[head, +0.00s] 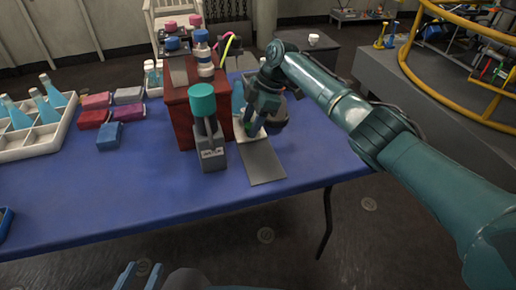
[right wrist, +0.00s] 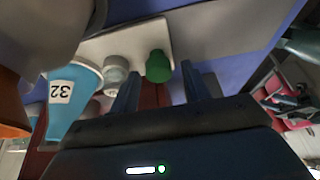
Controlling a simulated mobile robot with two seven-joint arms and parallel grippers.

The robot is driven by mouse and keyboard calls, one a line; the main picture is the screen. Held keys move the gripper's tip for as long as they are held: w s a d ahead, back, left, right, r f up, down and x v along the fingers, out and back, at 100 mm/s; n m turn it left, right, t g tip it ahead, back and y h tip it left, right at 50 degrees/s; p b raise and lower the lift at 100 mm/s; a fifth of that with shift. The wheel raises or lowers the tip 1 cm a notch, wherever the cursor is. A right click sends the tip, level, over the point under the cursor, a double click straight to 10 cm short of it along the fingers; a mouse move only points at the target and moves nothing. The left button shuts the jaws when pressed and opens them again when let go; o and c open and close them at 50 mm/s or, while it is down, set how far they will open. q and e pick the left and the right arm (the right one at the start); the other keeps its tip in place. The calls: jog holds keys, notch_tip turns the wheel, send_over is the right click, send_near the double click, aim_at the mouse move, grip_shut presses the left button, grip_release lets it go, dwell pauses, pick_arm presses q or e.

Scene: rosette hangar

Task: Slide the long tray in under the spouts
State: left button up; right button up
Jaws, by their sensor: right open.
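A pale tray (right wrist: 150,32) shows in the right wrist view, with a green-capped item (right wrist: 158,66) and a clear jar (right wrist: 115,72) at its edge. In the head view a flat grey slab (head: 262,162) lies on the blue table, its far end beneath my right gripper (head: 256,122). I cannot tell whether the slab is part of the tray. My right gripper is open, its fingers pointing at the tray, the green item between them in view. No spouts can be made out clearly. My left gripper (head: 139,277) is open and empty at the bottom edge.
A red-brown box (head: 180,112) and a grey stand with a teal top (head: 204,95) are left of my right gripper. Bottles in a white crate (head: 38,146) and coloured blocks (head: 110,137) stand left. The front of the table is clear.

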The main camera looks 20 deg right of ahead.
pick_arm(q)
jog(key=shift+w+r, duration=0.25)
jog(key=shift+w, duration=0.05)
pick_arm(e)
jog(key=shift+r+p, duration=0.4)
notch_tip(320, 180, up, 2)
jog(key=shift+r+p, duration=0.1)
jog(key=shift+p, duration=0.85)
jog(key=shift+r+p, duration=0.6)
jog(key=shift+p, duration=0.05)
notch_tip(320, 180, up, 2)
jog(key=shift+p, duration=0.9)
jog(key=shift+r+p, duration=0.4)
pick_arm(q)
jog(key=shift+w+d+n+g, duration=0.3)
jog(key=shift+d+g, duration=0.5)
jog(key=shift+a+r, duration=0.1)
